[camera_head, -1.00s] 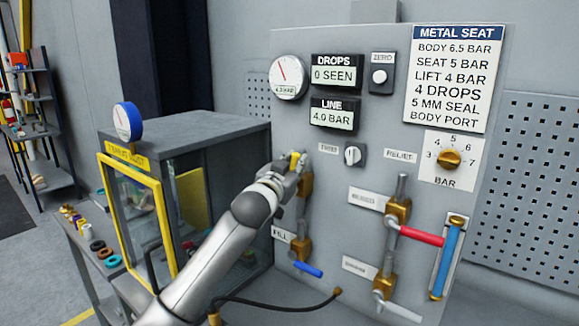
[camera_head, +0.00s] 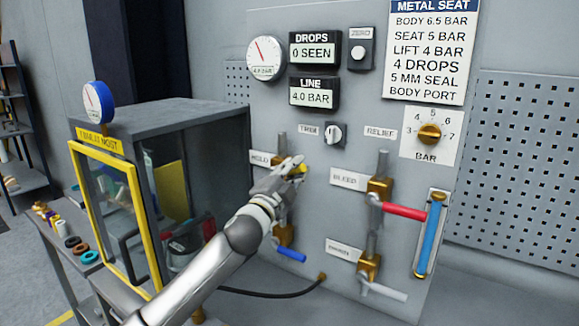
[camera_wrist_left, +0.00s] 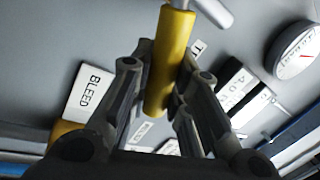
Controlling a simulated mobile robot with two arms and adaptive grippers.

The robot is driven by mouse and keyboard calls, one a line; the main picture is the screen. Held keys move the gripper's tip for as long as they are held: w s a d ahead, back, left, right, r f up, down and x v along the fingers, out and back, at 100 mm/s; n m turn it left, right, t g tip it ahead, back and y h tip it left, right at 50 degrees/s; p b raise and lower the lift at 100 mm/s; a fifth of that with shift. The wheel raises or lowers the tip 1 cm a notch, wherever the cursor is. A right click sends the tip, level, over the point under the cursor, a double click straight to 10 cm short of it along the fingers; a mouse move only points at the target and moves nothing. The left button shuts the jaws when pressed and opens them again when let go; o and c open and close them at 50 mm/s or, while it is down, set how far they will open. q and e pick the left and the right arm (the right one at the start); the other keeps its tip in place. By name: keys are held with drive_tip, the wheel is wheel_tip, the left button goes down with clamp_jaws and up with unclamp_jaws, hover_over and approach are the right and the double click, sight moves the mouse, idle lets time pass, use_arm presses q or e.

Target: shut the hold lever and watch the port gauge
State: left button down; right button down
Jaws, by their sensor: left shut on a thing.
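The hold lever is a yellow handle (camera_head: 302,169) on the panel valve beside the HOLD label (camera_head: 261,159). My left gripper (camera_head: 292,172) is shut on it. In the left wrist view, the yellow handle (camera_wrist_left: 172,62) lies between the two fingers. The gripper and wrist hide most of the hold valve body. Two gauges are in view: a round white one (camera_head: 266,58) at the panel's upper left, its needle leaning up-left, and a blue-rimmed one (camera_head: 97,101) on the cabinet. I cannot tell which is the port gauge. My right gripper is not in view.
A red bleed lever (camera_head: 404,211) sticks out to the right of the hold valve. A blue lever (camera_head: 291,255) and a pale lever (camera_head: 384,292) sit lower. The cabinet (camera_head: 165,112) with a yellow-framed door stands left of my arm. The line display (camera_head: 313,93) reads 4.0 BAR.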

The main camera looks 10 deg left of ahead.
use_arm(q)
drive_tip(key=shift+s+d+f+m+h+b, duration=0.15)
drive_tip(key=shift+f+m+h, duration=0.3)
drive_tip(key=shift+m, duration=0.55)
drive_tip(key=shift+w+d+f+m+h+b, duration=0.1)
drive_tip(key=shift+f+m+h+b, duration=0.2)
drive_tip(key=shift+f+m, duration=0.55)
drive_tip(key=shift+s+d+f+m+h+b, duration=0.15)
drive_tip(key=shift+f+m+h, duration=0.25)
drive_tip(key=shift+m, duration=0.75)
drive_tip(key=shift+f, duration=0.1)
drive_tip(key=c, duration=1.3)
unclamp_jaws()
drive_tip(key=shift+c, duration=0.2)
drive_tip(key=shift+w, duration=0.1)
drive_tip(key=shift+a, duration=0.1)
drive_tip(key=v, duration=1.2)
drive_tip(key=shift+r, duration=0.3)
